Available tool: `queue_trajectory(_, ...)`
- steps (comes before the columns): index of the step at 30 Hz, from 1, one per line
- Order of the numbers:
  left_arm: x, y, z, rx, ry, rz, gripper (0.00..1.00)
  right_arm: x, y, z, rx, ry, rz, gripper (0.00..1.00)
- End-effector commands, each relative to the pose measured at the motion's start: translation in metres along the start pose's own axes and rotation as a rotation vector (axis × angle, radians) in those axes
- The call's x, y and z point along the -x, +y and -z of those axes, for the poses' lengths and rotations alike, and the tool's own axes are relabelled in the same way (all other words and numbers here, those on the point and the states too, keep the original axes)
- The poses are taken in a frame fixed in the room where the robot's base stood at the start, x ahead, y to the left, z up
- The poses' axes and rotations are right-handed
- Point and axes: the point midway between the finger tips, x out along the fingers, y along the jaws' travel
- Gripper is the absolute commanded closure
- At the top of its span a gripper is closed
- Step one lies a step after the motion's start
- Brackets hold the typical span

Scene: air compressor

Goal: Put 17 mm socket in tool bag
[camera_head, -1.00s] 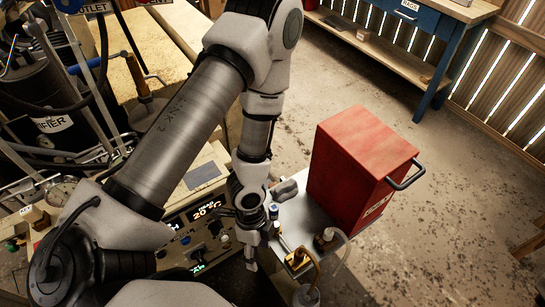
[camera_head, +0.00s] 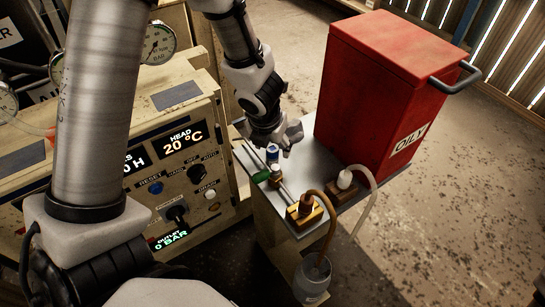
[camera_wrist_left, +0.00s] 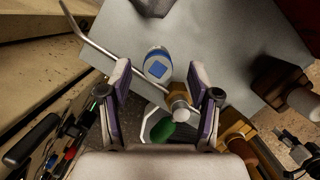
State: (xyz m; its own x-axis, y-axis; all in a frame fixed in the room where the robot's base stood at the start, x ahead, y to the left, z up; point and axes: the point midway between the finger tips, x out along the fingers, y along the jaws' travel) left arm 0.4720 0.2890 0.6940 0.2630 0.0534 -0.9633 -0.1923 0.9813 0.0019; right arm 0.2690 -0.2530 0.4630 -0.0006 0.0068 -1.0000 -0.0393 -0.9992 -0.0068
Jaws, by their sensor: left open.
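My left gripper (camera_head: 283,143) points down over the grey side table (camera_head: 335,165); its open fingers also show in the left wrist view (camera_wrist_left: 160,70). A small blue-topped white item (camera_wrist_left: 158,65) lies between and just beyond the fingertips, and it shows below the gripper in the head view (camera_head: 272,154). Beside it is a brass-coloured piece with a pale round end (camera_wrist_left: 178,98). A long bent metal rod (camera_wrist_left: 103,47) passes close by. I cannot tell for sure which small piece is the 17 mm socket. I cannot make out a tool bag. My right gripper is not in view.
A tall red bin marked OILY (camera_head: 375,95) stands on the table behind the gripper. Two fittings with hoses, brown (camera_head: 305,210) and white (camera_head: 344,180), sit at the front. A green item (camera_wrist_left: 162,130) lies nearby.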

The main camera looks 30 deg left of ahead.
Motion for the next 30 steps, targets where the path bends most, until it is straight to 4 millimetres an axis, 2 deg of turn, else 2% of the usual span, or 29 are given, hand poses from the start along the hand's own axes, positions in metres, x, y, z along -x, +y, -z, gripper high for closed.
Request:
queue_trajectory(1, -0.017, 0.001, 0.004, 0.001, 0.001, 0.001, 0.38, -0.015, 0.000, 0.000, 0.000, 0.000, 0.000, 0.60)
queue_trajectory(3, -0.032, 0.003, 0.007, 0.002, 0.002, 0.001, 0.38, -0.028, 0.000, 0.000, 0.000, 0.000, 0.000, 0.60)
queue_trajectory(6, -0.043, 0.003, 0.005, 0.002, 0.002, 0.000, 0.38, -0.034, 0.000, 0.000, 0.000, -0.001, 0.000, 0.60)
queue_trajectory(13, -0.041, 0.002, 0.004, 0.003, 0.002, 0.001, 0.38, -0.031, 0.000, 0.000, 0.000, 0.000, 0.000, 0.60)
queue_trajectory(17, -0.041, 0.002, 0.004, 0.003, 0.002, 0.001, 0.84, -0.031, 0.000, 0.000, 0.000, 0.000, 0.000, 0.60)
queue_trajectory(18, -0.041, 0.002, 0.004, 0.003, 0.002, 0.001, 0.98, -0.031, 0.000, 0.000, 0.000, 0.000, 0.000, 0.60)
queue_trajectory(27, -0.041, 0.002, 0.004, 0.003, 0.002, 0.001, 1.00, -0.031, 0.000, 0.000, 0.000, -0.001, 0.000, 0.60)
queue_trajectory(30, -0.033, 0.002, 0.002, 0.003, 0.002, 0.001, 1.00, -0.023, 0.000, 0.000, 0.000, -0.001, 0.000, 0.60)
